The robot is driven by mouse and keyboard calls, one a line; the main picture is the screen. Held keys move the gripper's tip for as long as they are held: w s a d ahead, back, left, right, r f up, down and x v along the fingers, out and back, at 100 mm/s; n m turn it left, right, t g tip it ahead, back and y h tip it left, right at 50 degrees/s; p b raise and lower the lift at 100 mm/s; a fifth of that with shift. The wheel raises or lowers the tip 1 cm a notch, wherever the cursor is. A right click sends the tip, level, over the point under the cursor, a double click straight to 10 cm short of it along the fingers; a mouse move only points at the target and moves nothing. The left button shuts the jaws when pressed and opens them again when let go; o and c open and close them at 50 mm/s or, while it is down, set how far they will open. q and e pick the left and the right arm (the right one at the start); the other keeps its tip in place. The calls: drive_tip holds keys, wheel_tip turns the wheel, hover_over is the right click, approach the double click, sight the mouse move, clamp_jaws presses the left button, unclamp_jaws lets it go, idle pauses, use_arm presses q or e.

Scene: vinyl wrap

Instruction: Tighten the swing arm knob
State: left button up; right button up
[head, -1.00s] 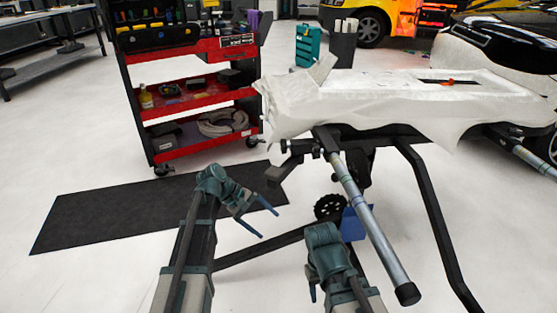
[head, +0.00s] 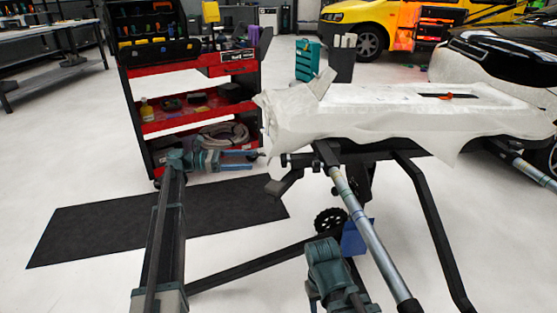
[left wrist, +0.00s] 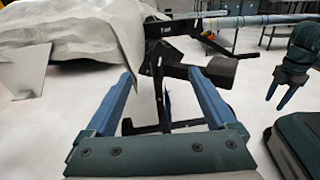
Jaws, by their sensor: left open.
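A small dark knob-like end (head: 286,160) sticks out left of the bracket under the covered table in the head view. A black toothed wheel (head: 330,220) sits lower on the stand. I cannot tell for sure which is the swing arm knob. My left gripper (head: 258,159) is open and empty, pointing right towards the bracket, apart from it. In the left wrist view its blue fingers (left wrist: 160,77) are spread, with the dark bracket and a black block (left wrist: 221,70) beyond them. My right gripper (left wrist: 277,102) hangs low with fingers apart and empty; its wrist hides it in the head view.
The table (head: 375,110) is draped in white wrap. A grey tube (head: 372,235) slopes down from its bracket between my right arm and the stand's black leg (head: 433,230). A red tool cart (head: 225,115) stands behind my left gripper. The black mat (head: 140,225) is bare.

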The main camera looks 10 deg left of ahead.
sight(281, 160)
use_arm(q)
drive_tip(key=d, duration=0.3)
drive_tip(key=w+d, duration=0.1)
drive_tip(key=d, duration=0.3)
drive_tip(key=w+d, duration=0.1)
drive_tip(key=d, duration=0.3)
drive_tip(key=shift+d, duration=0.1)
drive_tip(key=c, duration=1.3)
drive_tip(key=shift+c, duration=0.2)
drive_tip(key=shift+s+m, duration=0.1)
drive_tip(key=shift+m, duration=0.3)
drive_tip(key=m+p, duration=0.1)
drive_tip(key=m, duration=0.1)
drive_tip(key=shift+m, duration=0.3)
drive_tip(key=shift+s+m+y, duration=0.1)
drive_tip(key=shift+m+y, duration=0.4)
drive_tip(key=shift+m, duration=1.3)
